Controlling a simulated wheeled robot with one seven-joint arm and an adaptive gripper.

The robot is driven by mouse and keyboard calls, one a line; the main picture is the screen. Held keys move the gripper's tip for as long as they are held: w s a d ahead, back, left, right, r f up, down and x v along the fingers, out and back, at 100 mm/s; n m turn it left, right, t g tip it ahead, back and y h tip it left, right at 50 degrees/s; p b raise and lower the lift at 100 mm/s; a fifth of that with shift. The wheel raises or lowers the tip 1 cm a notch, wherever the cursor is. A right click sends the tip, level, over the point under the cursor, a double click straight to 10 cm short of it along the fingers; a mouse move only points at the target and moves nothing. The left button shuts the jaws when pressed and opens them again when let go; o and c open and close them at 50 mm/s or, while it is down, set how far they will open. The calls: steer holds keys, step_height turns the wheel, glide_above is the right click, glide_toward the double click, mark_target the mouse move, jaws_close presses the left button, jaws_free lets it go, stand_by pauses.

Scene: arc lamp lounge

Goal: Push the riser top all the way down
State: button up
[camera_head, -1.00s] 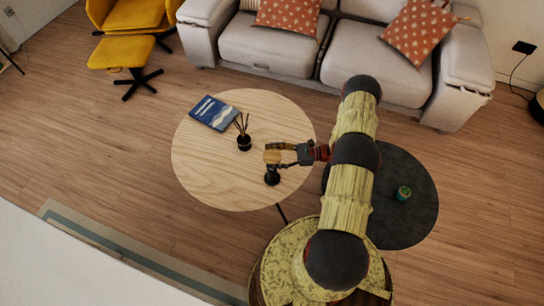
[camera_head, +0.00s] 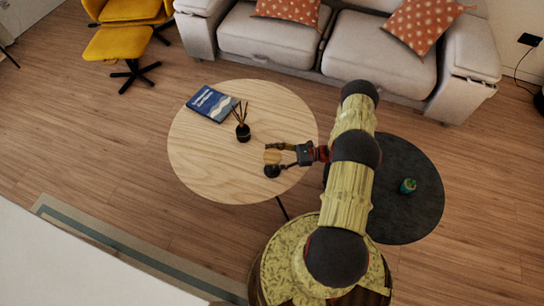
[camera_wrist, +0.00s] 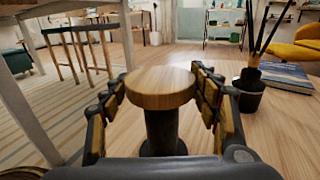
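The riser stands upright on the light wooden round table. Its round wooden top (camera_wrist: 160,88) sits on a dark post (camera_wrist: 162,132), and a gap of post shows below the top in the wrist view. In the head view the top (camera_head: 272,157) is just above the dark base (camera_head: 271,171).
The wooden table (camera_head: 205,165) also holds a black reed diffuser (camera_head: 243,133) and a blue book (camera_head: 211,104) farther back. A dark round table (camera_head: 410,225) with a green item (camera_head: 408,186) stands to the right. A grey sofa (camera_head: 380,65) is behind.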

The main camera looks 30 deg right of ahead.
steer(key=o, duration=0.4)
steer(key=v, duration=1.2)
stand_by(0.5)
